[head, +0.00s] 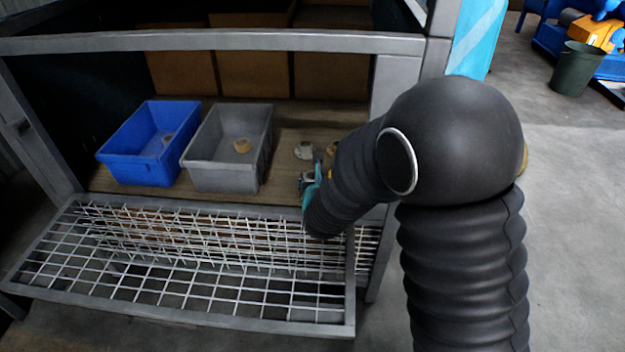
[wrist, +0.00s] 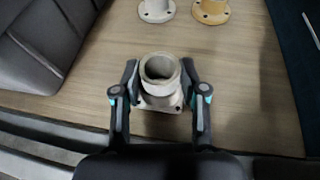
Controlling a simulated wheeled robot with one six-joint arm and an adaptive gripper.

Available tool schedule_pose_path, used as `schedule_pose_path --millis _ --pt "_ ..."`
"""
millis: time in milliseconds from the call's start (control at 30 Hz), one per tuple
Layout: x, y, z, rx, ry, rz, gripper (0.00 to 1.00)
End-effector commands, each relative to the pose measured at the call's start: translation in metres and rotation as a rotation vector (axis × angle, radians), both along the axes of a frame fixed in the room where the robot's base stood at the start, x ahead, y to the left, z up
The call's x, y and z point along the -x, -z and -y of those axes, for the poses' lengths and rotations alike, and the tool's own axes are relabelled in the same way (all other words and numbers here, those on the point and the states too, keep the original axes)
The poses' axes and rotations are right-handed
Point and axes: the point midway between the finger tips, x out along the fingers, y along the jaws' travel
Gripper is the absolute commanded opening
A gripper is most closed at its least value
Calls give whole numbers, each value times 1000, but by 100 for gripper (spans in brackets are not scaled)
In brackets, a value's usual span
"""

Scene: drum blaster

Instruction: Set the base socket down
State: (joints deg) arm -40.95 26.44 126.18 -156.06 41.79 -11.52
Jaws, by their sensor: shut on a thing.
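A pale grey flanged socket (wrist: 158,92) with a round open top and a squarish base flange is between the fingers of my gripper (wrist: 160,72) in the wrist view. My gripper is shut on it, one finger on each side. The socket looks upright over the wooden shelf (wrist: 85,100); I cannot tell whether its base touches the wood. In the head view my gripper (head: 311,186) is at the shelf's front right, and the held socket is hard to make out there.
A white flanged part (head: 304,150) and a tan flanged part (wrist: 211,11) stand behind the held socket. A grey bin (head: 205,178) with a tan part and a blue bin (head: 130,168) stand left. A wire grid (head: 180,290) is in front. Bare wood surrounds the socket.

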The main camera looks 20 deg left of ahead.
Motion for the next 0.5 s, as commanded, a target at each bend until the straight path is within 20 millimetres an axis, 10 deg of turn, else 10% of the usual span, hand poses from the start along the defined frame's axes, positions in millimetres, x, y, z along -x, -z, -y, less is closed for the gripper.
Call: schedule_pose_path --millis 133,500 --pt "0 1 0 0 0 0 67" --pt "0 -3 0 0 0 0 67"
